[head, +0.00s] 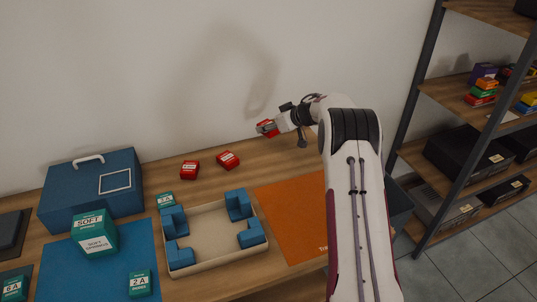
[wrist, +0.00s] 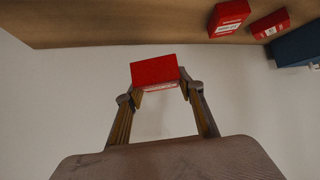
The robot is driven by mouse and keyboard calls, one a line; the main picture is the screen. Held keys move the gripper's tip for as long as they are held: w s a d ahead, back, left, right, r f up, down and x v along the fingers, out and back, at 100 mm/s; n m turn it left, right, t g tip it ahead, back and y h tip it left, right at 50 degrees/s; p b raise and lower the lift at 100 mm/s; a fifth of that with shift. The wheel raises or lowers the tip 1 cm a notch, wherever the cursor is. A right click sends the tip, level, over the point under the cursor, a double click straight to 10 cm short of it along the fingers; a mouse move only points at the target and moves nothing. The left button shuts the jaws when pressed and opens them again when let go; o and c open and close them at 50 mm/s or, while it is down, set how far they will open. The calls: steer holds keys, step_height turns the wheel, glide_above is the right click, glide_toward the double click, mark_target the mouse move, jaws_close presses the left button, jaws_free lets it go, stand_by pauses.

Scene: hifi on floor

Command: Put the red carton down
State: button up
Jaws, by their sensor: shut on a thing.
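The red carton (wrist: 154,71) is between the two fingers of my gripper (wrist: 160,90) in the wrist view. In the head view my gripper (head: 278,124) is shut on the red carton (head: 267,128) and holds it in the air above the back of the wooden table (head: 285,161), near the wall. Two more red cartons stand on the table to the left, one (head: 190,169) and another (head: 228,160). These also show at the top right of the wrist view, one (wrist: 228,18) and another (wrist: 270,24).
A beige tray (head: 217,204) with blue corner blocks stands on the table. An orange mat (head: 291,218) lies to its right, a blue mat (head: 70,274) to its left. A blue case (head: 92,188) and teal boxes (head: 95,234) stand at left. A shelf rack (head: 436,90) stands at right.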

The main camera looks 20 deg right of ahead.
steer(key=shift+f, duration=0.1)
stand_by(0.3)
steer(key=shift+f, duration=3)
steer(key=shift+f, duration=1.9)
steer(key=shift+f, duration=0.1)
steer(key=o, duration=1.3)
steer(key=shift+s, duration=0.1)
